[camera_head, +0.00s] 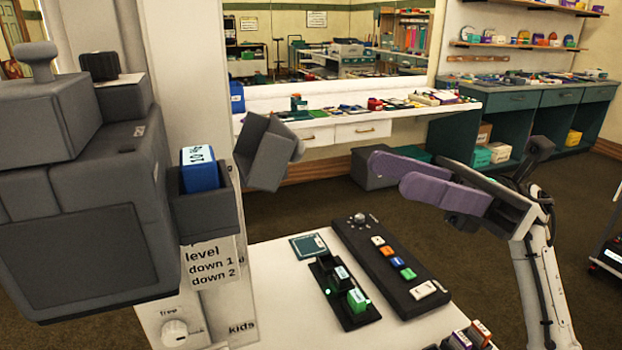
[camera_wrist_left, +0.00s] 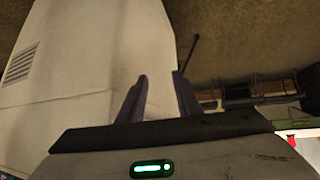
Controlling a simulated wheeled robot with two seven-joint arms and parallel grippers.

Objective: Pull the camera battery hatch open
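A big dark grey prop camera (camera_head: 75,190) fills the left of the head view. On its right side, an open-topped grey pocket (camera_head: 205,214) holds a blue battery (camera_head: 199,170) whose top stands out. Right of the pocket, a grey box-shaped flap (camera_head: 265,155) with a small lug sticks out at a tilt; it looks like the hatch, but its hinge is hidden. My right gripper (camera_head: 388,174) has purple fingers apart and empty, pointing left, clear of the flap. My left gripper (camera_wrist_left: 158,82) shows only in the left wrist view, fingers apart with nothing between them.
Below the camera, a white panel carries a knob (camera_head: 175,333) and a text label (camera_head: 212,264). A white table (camera_head: 280,275) holds a dark button console (camera_head: 385,262) and a black tray of small blocks (camera_head: 345,295). Open floor lies behind; a cluttered counter (camera_head: 340,118) stands along the wall.

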